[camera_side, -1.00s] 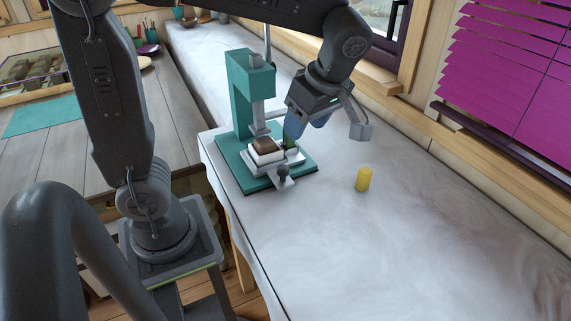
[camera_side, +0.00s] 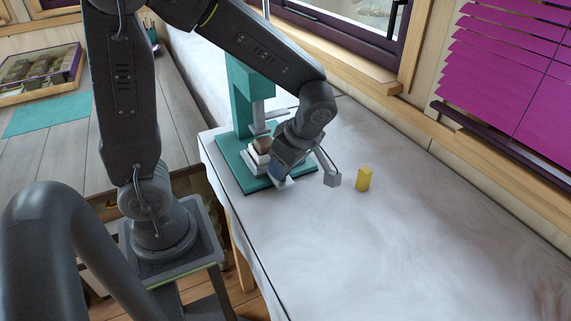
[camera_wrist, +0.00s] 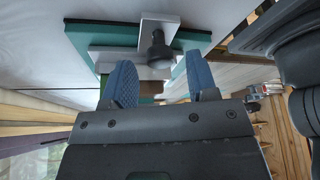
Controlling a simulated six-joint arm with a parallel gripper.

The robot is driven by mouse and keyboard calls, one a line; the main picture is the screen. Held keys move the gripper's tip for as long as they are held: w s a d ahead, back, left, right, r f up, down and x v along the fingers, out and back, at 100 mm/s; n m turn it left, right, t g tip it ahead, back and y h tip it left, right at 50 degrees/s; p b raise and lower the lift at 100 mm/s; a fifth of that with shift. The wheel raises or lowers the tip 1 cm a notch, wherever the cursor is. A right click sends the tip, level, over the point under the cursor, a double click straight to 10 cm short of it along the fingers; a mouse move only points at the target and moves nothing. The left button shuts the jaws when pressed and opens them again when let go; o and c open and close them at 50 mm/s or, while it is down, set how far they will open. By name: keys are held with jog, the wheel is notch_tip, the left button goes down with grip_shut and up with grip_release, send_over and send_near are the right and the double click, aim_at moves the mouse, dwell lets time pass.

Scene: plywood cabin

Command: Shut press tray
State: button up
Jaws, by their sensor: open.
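The teal press (camera_side: 240,95) stands on its teal base at the back left of the white-covered bench. Its pale tray (camera_side: 252,158) sits over the base with a brown-topped block (camera_side: 262,144) on it. In the side view my gripper (camera_side: 280,174) is low at the tray's front and hides the tray's front end and knob. In the wrist view the tray's pale front plate (camera_wrist: 160,20) carries a dark knob (camera_wrist: 156,50). My blue fingers (camera_wrist: 161,80) are open, one to each side of the knob's line, with nothing between them that I can see gripped.
The bench's right and front surface is clear. A window ledge and magenta blind (camera_side: 510,75) border the back right.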

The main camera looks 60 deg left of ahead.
jog(key=shift+s+a+f, duration=0.1)
jog(key=shift+a+f, duration=0.1)
jog(key=shift+f, duration=0.3)
grip_shut()
